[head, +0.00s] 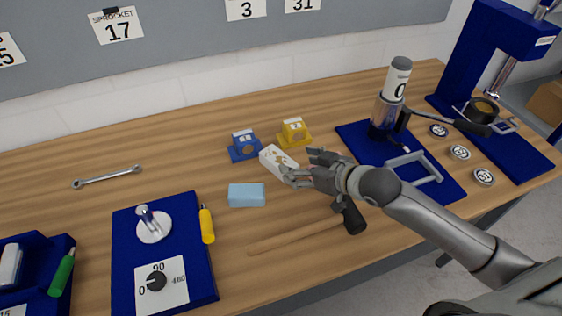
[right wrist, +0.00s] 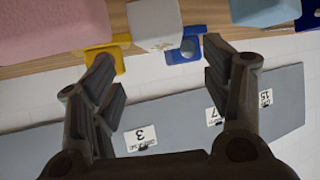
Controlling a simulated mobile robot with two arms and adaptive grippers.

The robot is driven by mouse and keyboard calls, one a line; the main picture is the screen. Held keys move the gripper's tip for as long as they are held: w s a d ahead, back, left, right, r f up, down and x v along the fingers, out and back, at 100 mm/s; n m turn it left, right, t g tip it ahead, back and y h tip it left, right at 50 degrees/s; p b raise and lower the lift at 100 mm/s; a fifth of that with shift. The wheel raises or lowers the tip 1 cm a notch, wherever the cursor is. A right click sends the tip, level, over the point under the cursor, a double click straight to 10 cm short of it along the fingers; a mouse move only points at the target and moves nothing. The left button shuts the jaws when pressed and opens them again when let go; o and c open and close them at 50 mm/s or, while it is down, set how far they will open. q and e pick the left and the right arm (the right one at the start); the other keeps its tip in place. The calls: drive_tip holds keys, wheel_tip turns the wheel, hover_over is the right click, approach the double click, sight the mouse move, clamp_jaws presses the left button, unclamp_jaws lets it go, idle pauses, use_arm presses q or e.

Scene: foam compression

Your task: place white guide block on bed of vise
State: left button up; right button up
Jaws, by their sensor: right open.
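The white guide block (head: 275,158), with brownish patches on top, lies on the wooden table near the middle. My right gripper (head: 303,170) is open at the block's right end, and its fingers hide part of that end. In the right wrist view the pale block (right wrist: 153,24) shows beyond the gap between the open fingers (right wrist: 160,54), and I see no grip on it. A tall blue press-like frame (head: 480,55) with a screw stands at the far right; I cannot tell whether it is the vise. My left gripper is not in view.
A small blue holder (head: 244,147) and a yellow holder (head: 294,133) stand just behind the block. A light blue foam block (head: 247,195) lies in front left. A mallet (head: 300,235) lies below my arm. A pink block (right wrist: 50,30) shows in the wrist view. The left table is partly clear.

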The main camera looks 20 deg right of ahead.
sight(278, 158)
drive_tip(key=x, duration=0.4)
drive_tip(key=shift+r, duration=0.15)
drive_tip(key=p+x, duration=0.1)
drive_tip(key=x, duration=0.3)
drive_tip(key=shift+w+a+p, duration=0.25)
drive_tip(key=shift+w+p, duration=0.1)
drive_tip(key=shift+p, duration=0.05)
drive_tip(key=shift+w+a+f, duration=0.1)
drive_tip(key=shift+w+f, duration=0.15)
drive_tip(key=shift+f, duration=0.05)
drive_tip(key=shift+s, duration=0.1)
drive_tip(key=shift+c, duration=1.1)
drive_tip(key=c, duration=1.1)
drive_tip(key=shift+c, duration=0.2)
drive_tip(key=shift+r, duration=0.15)
